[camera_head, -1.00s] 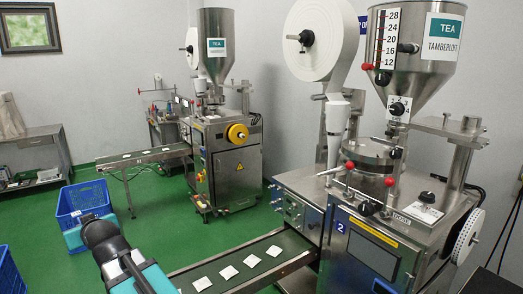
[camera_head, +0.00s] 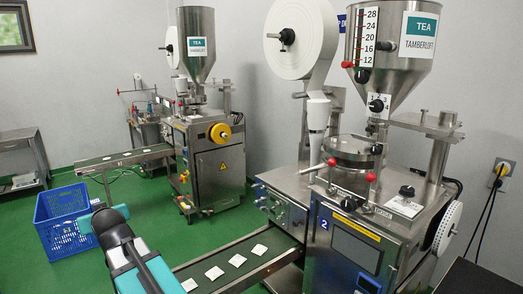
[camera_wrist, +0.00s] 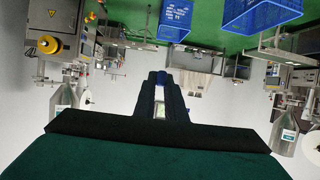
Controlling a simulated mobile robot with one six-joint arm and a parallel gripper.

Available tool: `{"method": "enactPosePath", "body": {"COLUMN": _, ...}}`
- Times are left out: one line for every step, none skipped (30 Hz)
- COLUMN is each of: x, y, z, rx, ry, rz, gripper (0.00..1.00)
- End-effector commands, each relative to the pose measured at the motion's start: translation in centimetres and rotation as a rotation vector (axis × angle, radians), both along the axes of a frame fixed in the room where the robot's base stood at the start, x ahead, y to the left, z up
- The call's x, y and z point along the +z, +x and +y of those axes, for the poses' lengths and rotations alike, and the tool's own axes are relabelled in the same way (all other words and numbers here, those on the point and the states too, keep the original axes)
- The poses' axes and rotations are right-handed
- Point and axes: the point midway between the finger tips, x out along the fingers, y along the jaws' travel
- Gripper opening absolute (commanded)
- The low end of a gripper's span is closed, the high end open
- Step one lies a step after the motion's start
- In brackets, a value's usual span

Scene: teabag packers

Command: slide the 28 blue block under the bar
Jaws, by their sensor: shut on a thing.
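In the wrist view my gripper (camera_wrist: 160,84) has its dark fingers close together. A small blue piece (camera_wrist: 161,72) shows at the fingertips, partly hidden by them. It appears to be the blue block, but I cannot read a number on it. In the head view my teal and black arm reaches in at the lower left, and the fingertips cannot be made out. The packer marked 2 (camera_head: 345,235) stands at the right. I cannot tell which of its parts is the bar. My gripper is away from this machine.
A conveyor (camera_head: 245,262) with several teabags runs from packer 2 toward my arm. A second packer (camera_head: 218,165) stands behind at the left. A blue crate (camera_head: 62,222) is on the green floor. A dark surface (camera_head: 485,278) is at the lower right.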

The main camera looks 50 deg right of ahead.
Motion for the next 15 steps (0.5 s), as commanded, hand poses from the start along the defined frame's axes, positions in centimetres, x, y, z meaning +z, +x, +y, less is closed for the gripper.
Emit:
{"method": "enactPosePath", "body": {"x": 0.2, "y": -0.1, "z": -2.3, "rx": -0.040, "ry": -0.001, "rz": -0.001, "gripper": 0.00}}
{"method": "enactPosePath", "body": {"x": 0.3, "y": -0.2, "z": -3.5, "rx": -0.061, "ry": -0.001, "rz": -0.001, "gripper": 0.00}}
{"method": "enactPosePath", "body": {"x": 0.4, "y": -0.4, "z": -5.0, "rx": -0.091, "ry": -0.001, "rz": -0.002, "gripper": 0.00}}
{"method": "enactPosePath", "body": {"x": 0.5, "y": -0.5, "z": -6.2, "rx": -0.113, "ry": -0.001, "rz": -0.002, "gripper": 0.00}}
{"method": "enactPosePath", "body": {"x": 0.6, "y": -0.7, "z": -7.3, "rx": -0.134, "ry": -0.001, "rz": -0.002, "gripper": 0.00}}
{"method": "enactPosePath", "body": {"x": 0.7, "y": -1.0, "z": -8.9, "rx": -0.165, "ry": 0.000, "rz": -0.001, "gripper": 0.00}}
{"method": "enactPosePath", "body": {"x": 0.8, "y": -1.2, "z": -10.0, "rx": -0.186, "ry": 0.000, "rz": -0.001, "gripper": 0.00}}
{"method": "enactPosePath", "body": {"x": 0.9, "y": -1.4, "z": -11.2, "rx": -0.209, "ry": 0.000, "rz": -0.001, "gripper": 0.00}}
{"method": "enactPosePath", "body": {"x": 1.1, "y": -1.8, "z": -12.7, "rx": -0.238, "ry": 0.000, "rz": -0.001, "gripper": 0.00}}
{"method": "enactPosePath", "body": {"x": 1.2, "y": -2.1, "z": -13.9, "rx": -0.261, "ry": 0.000, "rz": -0.001, "gripper": 0.00}}
{"method": "enactPosePath", "body": {"x": 1.3, "y": -2.4, "z": -15.0, "rx": -0.283, "ry": -0.001, "rz": -0.001, "gripper": 0.00}}
{"method": "enactPosePath", "body": {"x": 1.4, "y": -2.8, "z": -16.5, "rx": -0.313, "ry": -0.001, "rz": -0.001, "gripper": 0.00}}
{"method": "enactPosePath", "body": {"x": 1.5, "y": -3.2, "z": -17.6, "rx": -0.335, "ry": -0.001, "rz": -0.001, "gripper": 0.00}}
{"method": "enactPosePath", "body": {"x": 1.7, "y": -3.5, "z": -18.7, "rx": -0.358, "ry": 0.000, "rz": 0.000, "gripper": 0.00}}
{"method": "enactPosePath", "body": {"x": 1.8, "y": -4.0, "z": -20.2, "rx": -0.389, "ry": 0.000, "rz": 0.000, "gripper": 0.00}}
